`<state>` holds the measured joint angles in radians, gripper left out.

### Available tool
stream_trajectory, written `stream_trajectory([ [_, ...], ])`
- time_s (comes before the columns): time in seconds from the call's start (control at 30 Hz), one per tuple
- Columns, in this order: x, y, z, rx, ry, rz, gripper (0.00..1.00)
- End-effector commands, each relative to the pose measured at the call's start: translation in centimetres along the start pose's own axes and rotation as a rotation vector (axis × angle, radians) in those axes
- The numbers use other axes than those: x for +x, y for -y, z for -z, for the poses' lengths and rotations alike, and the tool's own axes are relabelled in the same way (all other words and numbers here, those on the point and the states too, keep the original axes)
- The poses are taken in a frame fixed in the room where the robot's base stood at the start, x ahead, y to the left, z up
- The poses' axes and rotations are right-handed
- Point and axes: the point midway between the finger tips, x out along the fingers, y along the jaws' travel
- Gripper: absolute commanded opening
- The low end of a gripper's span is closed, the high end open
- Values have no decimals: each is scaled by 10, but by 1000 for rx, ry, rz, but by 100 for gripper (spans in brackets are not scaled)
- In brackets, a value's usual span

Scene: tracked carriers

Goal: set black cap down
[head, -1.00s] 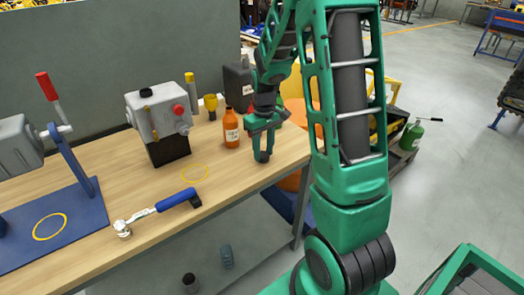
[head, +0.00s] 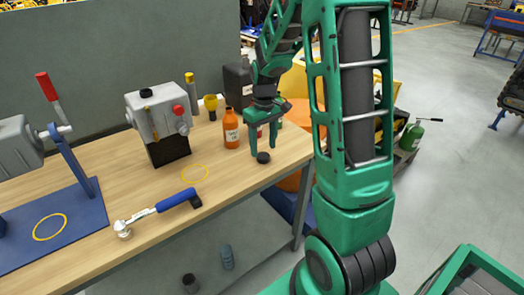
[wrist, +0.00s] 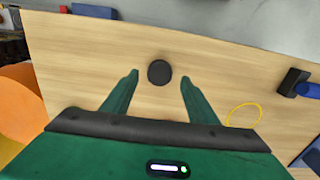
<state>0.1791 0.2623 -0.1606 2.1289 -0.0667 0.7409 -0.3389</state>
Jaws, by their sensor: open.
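The black cap (head: 263,158) lies on the wooden bench top near its right end. It also shows in the wrist view (wrist: 159,73) as a dark round disc, just beyond and between my fingertips. My gripper (head: 263,149) is open above the cap, its two green fingers apart. In the wrist view, the gripper (wrist: 158,78) has a clear gap between each finger and the cap.
A grey box machine (head: 158,125) stands further left. A blue-handled wrench (head: 160,208) lies near the front edge. A yellow ring (head: 194,174) marks bare bench between.

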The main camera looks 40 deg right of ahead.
Motion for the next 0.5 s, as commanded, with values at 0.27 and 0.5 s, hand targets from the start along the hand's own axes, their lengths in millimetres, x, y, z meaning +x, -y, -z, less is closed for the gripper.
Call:
stream_trajectory([
  [0.27,-57,0,1,0,-5,-2,54],
  [0.5,-87,0,0,1,-1,-1,54],
])
